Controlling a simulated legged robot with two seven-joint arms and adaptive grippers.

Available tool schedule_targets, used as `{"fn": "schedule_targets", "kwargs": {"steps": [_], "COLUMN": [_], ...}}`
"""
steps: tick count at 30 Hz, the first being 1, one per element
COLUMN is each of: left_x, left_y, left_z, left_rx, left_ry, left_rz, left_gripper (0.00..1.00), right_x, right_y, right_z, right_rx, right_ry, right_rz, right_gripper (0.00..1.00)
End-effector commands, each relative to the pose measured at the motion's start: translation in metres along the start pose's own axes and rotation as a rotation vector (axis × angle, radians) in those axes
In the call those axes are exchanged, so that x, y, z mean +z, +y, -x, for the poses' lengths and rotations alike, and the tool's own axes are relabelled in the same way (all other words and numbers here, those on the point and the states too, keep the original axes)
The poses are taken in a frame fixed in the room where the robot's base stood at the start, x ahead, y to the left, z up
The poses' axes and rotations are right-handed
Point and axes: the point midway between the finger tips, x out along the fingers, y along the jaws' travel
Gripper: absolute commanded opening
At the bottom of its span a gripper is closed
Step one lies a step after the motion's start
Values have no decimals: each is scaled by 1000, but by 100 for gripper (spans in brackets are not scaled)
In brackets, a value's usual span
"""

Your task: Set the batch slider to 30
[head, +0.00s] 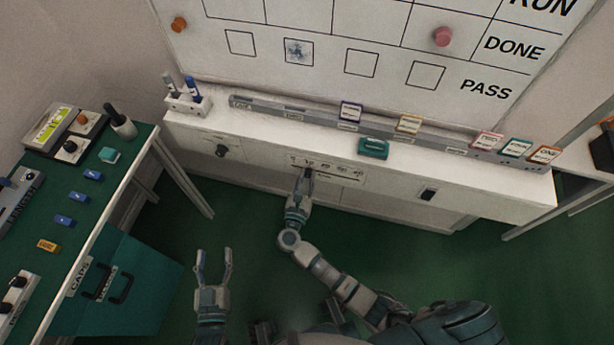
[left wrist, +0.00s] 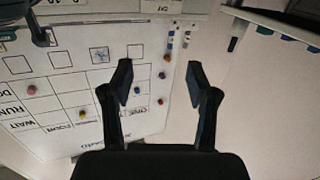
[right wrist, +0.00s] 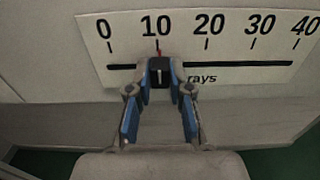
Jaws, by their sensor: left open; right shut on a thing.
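The batch slider's plate (right wrist: 232,42) is white, marked 0 to 40 above a dark slot; its lower label is partly hidden, with "rays" showing. It also shows on the cabinet front in the head view (head: 345,171). My right gripper (right wrist: 160,80) is shut on the dark slider knob (right wrist: 160,68). The knob's red pointer stands at the 10 mark. In the head view my right gripper (head: 307,175) is at the left part of the plate. My left gripper (head: 214,254) is open and empty, away from the cabinet above the green floor.
A dark knob (head: 221,151) is left of the slider and a black switch (head: 428,194) right of it on the cabinet front. A teal eraser-like block (head: 373,149) sits on the ledge above. A green-topped table (head: 85,215) stands at left.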

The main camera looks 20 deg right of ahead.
Motion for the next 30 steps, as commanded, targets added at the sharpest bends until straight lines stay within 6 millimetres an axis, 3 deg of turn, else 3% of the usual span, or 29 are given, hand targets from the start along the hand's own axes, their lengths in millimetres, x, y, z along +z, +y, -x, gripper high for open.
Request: {"fn": "schedule_targets", "kwargs": {"steps": [12, 16, 25, 26, 27, 28, 30], "left_x": [39, 46, 47, 48, 48, 48, 48], "left_y": [-5, -7, -8, -9, -10, -10, -10], "left_z": [16, 20, 20, 20, 21, 21, 21], "left_rx": [-19, -23, -23, -23, -23, -23, -24], "left_ry": [-301, -341, -345, -344, -344, -344, -343], "left_rz": [-14, -15, -12, -11, -11, -12, -12], "left_gripper": [59, 59, 59, 59, 59, 59, 59], "right_x": [1, 0, 1, 1, 1, 1, 1], "right_y": [-91, -103, -103, -103, -103, -102, -102], "right_z": [-5, -5, -5, -5, -5, -5, -4], "right_rx": [-12, -11, -11, -11, -11, -10, -9], "right_ry": [0, -1, -4, -4, -4, -4, -3], "right_rz": [1, 1, 2, 2, 2, 2, 2], "right_gripper": [0, 0, 0, 27, 37, 45, 46]}}
